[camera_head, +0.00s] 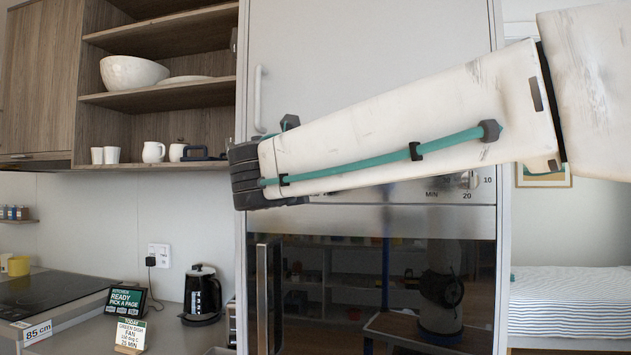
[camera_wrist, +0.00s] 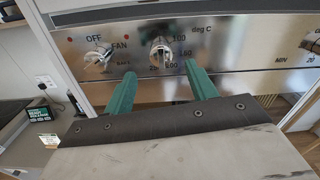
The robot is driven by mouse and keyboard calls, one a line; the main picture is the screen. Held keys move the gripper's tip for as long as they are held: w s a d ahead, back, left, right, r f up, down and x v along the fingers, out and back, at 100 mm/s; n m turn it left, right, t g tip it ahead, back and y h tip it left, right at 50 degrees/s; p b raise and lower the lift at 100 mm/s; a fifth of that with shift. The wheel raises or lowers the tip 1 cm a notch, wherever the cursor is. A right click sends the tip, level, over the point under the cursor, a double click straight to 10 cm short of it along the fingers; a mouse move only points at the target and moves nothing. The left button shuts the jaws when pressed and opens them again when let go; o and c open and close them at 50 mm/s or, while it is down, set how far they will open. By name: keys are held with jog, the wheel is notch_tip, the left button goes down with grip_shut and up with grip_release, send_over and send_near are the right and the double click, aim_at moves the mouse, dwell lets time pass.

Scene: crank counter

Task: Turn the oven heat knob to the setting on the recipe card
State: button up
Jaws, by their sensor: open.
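The oven heat knob (camera_wrist: 160,53) is a silver knob on the steel panel in the wrist view, under "deg C" with numbers around it. Its pointer direction is too small to read surely. My gripper (camera_wrist: 161,70) is open, its two green fingers spread below and to either side of the knob, apart from each other with nothing between them. I cannot tell whether they touch the panel. In the head view my arm hides the heat knob and the fingers. The recipe card (camera_head: 131,334) stands on the counter, reading "FAN", a blurred deg C figure and "25 MIN".
A mode knob (camera_wrist: 98,58) marked OFF and FAN sits left of the heat knob; a timer knob (camera_head: 470,180) sits right. The oven door handle (camera_head: 268,295) is below. A kettle (camera_head: 202,296) and a small display (camera_head: 126,300) stand on the left counter.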

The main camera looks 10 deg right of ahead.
jog(key=x, duration=0.6)
jog(key=shift+w+d, duration=0.2)
jog(key=shift+w, duration=0.15)
jog(key=c, duration=1)
